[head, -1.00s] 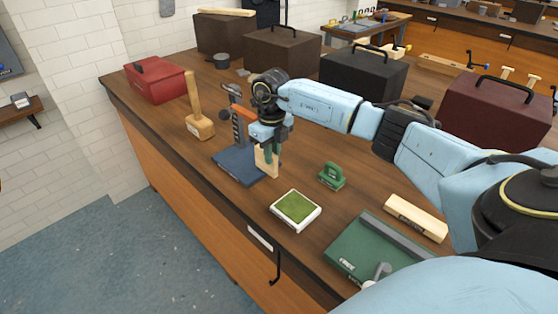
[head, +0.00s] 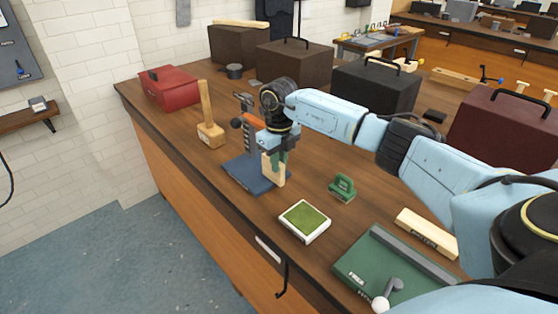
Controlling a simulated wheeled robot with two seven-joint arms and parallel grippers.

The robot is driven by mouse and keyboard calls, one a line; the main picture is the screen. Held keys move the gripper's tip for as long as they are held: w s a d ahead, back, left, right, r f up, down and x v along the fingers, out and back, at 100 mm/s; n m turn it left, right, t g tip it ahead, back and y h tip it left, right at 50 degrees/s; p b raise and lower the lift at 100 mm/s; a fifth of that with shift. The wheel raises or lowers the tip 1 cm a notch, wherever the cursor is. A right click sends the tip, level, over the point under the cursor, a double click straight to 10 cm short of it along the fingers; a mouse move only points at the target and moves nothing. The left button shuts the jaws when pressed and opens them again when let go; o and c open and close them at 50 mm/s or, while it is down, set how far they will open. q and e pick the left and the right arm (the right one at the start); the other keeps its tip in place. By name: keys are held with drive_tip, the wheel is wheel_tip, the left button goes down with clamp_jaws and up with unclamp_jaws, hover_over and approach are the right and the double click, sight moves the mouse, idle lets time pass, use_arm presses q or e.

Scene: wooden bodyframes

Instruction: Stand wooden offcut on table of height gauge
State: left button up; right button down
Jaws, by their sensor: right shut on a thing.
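The height gauge has a flat blue table (head: 244,179) and an upright post with an orange arm (head: 252,122) behind it. My right gripper (head: 276,161) points down at the right side of the blue table, shut on the pale wooden offcut (head: 277,175). The offcut is upright, and its lower end is at the right part of the blue table. I cannot tell whether it touches the surface. The gripper partly hides the gauge's post and the offcut's upper part. My left gripper is not in view.
A mallet (head: 210,130) stands left of the gauge. A green stamp-like block (head: 341,188), a white tray with a green pad (head: 304,221) and a green board (head: 385,265) lie to the right. Dark cases (head: 375,92) and a red toolbox (head: 169,87) stand behind.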

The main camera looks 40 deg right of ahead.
idle(0.4)
drive_tip(key=c, duration=1.3)
unclamp_jaws()
wheel_tip(320, 180, up, 13)
drive_tip(key=shift+r, duration=0.15)
